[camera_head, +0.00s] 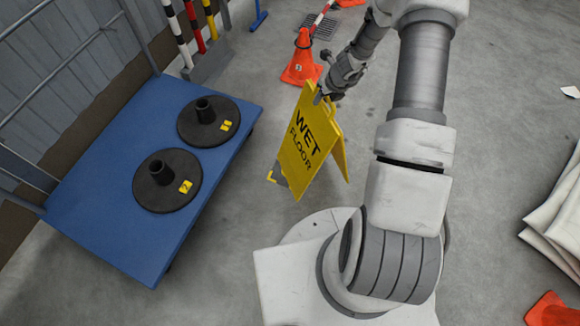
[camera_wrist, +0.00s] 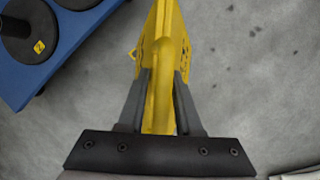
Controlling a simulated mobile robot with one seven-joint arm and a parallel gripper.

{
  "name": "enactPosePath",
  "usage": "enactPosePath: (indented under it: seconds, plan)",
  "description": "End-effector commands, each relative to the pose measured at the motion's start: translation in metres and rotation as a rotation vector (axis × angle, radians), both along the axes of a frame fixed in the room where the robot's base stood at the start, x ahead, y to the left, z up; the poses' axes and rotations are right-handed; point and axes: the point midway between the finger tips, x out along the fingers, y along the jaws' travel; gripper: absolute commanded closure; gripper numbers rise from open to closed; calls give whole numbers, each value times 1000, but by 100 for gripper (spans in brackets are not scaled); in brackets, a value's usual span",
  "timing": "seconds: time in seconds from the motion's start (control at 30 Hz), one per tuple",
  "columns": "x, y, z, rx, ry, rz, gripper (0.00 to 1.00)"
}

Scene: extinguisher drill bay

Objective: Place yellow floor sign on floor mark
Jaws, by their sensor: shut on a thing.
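The yellow wet-floor sign (camera_head: 305,140) is an open A-frame, upright and slightly tilted, in the middle of the head view. My gripper (camera_head: 324,96) is shut on its top edge. In the wrist view the sign (camera_wrist: 172,50) runs away between the two fingers of my gripper (camera_wrist: 160,78). Whether its feet touch the floor I cannot tell. A floor mark (camera_head: 271,178) with a yellow corner shows at the sign's lower left, beside a darker grey patch. The sign hides the rest of it.
A blue platform cart (camera_head: 105,225) with two round black bases stands at the left. An orange cone (camera_head: 301,62) stands behind the sign. A floor grate (camera_head: 322,27) lies at the back. White folded sheets (camera_head: 560,215) and an orange object (camera_head: 551,311) lie at the right. Floor between is clear.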

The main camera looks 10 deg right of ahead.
Motion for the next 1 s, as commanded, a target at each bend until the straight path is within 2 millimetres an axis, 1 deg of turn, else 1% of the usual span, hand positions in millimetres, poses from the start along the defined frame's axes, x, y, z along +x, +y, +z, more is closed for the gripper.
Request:
enactPosePath:
  seconds: [0.17, 0.27, 0.6, 0.7, 0.87, 1.0]
  plan:
    - [5, 8, -5, 0, 0, -9, 100]
    - [13, 21, -15, 0, 1, -6, 100]
    - [48, 70, -51, -1, -1, -5, 100]
    - [57, 82, -60, -2, -1, -5, 100]
    - [65, 93, -67, -1, -2, -7, 100]
    - [67, 95, -71, -1, -1, -11, 100]
